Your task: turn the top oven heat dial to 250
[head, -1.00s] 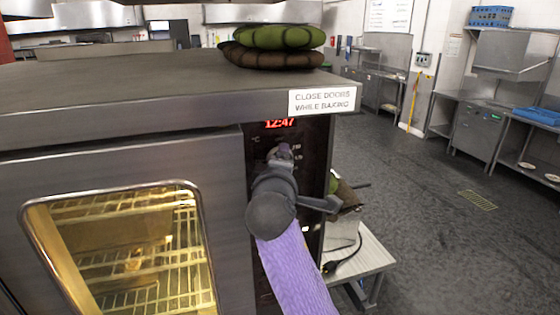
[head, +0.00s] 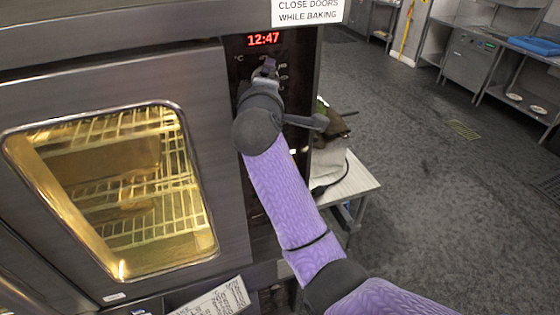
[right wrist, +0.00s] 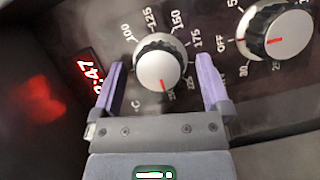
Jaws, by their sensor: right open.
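The top oven heat dial (right wrist: 161,63) is a silver knob with a black ridged rim and a red line. In the right wrist view, that line points down at a partly hidden number, seemingly beginning with 25. The numbers 100, 125, 150 and 175 show around its far side. My right gripper (right wrist: 159,76) is open, its purple fingers on either side of the dial; contact cannot be told. In the head view the right gripper (head: 266,70) is at the oven's control panel (head: 295,85), hiding the dial. My left gripper is not in view.
A second dial (right wrist: 275,32), marked OFF, sits beside the heat dial. The red clock display (head: 263,39) reads 12:47. The oven door (head: 120,190) with its lit window is left of the panel. A small table (head: 350,182) stands right of the oven; open floor lies beyond.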

